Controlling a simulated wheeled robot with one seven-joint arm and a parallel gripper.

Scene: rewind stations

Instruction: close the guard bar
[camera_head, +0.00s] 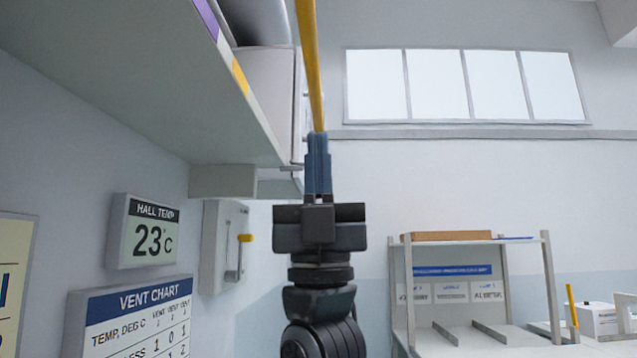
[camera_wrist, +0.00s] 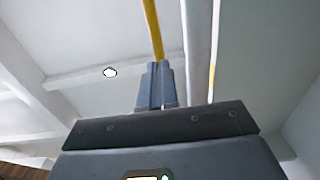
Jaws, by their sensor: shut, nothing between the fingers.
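A yellow bar (camera_head: 311,70), which looks like the guard bar, runs from the top edge of the head view down to my fingertips. My gripper (camera_head: 317,138) points upward, with its blue-grey fingers together and nothing held between them. In the wrist view the yellow bar (camera_wrist: 153,28) rises from just behind or at the tips of my gripper (camera_wrist: 160,66). I cannot tell whether the tips touch it. The bar's upper end is out of view in both pictures, and its lower end is hidden at the fingertips.
A pale overhanging panel (camera_head: 140,75) fills the upper left, with a grey housing (camera_head: 268,85) beside the bar. A shelved bench (camera_head: 470,335) stands at right.

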